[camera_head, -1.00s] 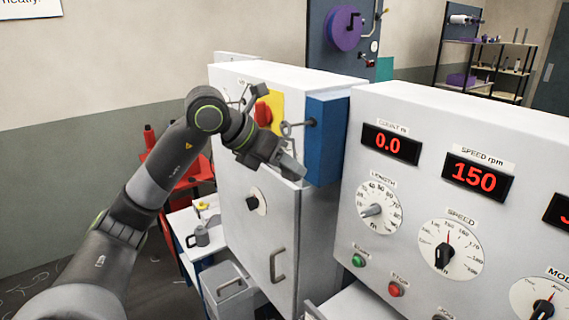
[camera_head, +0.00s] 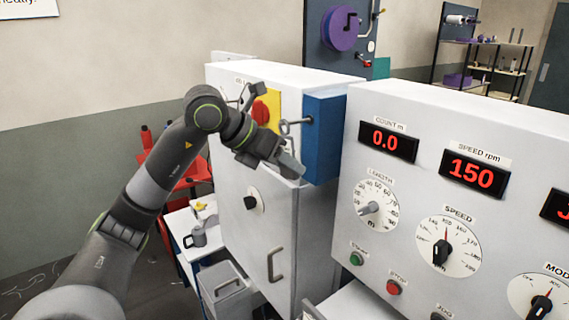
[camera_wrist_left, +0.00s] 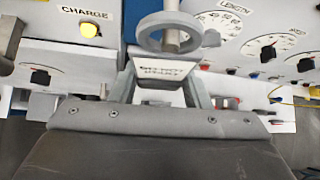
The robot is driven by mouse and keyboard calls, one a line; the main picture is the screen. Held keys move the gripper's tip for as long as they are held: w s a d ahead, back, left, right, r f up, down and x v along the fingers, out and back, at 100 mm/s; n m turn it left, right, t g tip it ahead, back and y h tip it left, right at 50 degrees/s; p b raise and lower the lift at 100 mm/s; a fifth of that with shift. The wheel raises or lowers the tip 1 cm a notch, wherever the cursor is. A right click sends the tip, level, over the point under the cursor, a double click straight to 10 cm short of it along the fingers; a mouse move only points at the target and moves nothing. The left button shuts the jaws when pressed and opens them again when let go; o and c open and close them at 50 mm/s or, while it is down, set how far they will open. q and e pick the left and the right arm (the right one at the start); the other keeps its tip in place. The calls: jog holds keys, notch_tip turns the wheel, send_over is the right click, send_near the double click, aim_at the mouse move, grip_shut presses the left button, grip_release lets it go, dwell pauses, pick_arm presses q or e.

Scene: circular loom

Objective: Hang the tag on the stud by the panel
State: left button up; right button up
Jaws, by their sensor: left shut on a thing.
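My left gripper (camera_head: 284,165) is shut on the tag, in front of the cabinet's upper right. The tag (camera_wrist_left: 163,72) is a small pale plate with dark lettering, seen between the two fingers in the left wrist view. A grey ring (camera_wrist_left: 180,35) shows just beyond the tag. A pale post, seemingly the stud (camera_wrist_left: 172,12), appears within the ring's outline; I cannot tell whether the ring is around it. In the head view the stud (camera_head: 306,120) sticks out of the blue box (camera_head: 323,143), close above the fingertips. My right gripper is out of view.
A red rotary switch on a yellow plate (camera_head: 273,106) is close behind my left wrist. The white control console (camera_head: 420,119) stands close at the right, with dials and displays. A cabinet handle (camera_head: 274,264) protrudes below.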

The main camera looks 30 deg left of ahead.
pick_arm(q)
jog(key=shift+f, duration=0.15)
jog(key=o, duration=1.2)
jog(key=shift+c, duration=0.2)
jog(key=shift+s+f+b+v, duration=0.15)
jog(key=shift+b+v, duration=0.1)
jog(key=shift+v, duration=0.85)
jog(key=shift+s+f+b+v, duration=0.15)
jog(key=shift+b+v, duration=0.1)
jog(key=shift+v, duration=0.85)
jog(key=shift+b+v, duration=0.8)
jog(key=shift+v, duration=1.3)
jog(key=shift+s+f, duration=0.1)
jog(key=shift+f, duration=0.15)
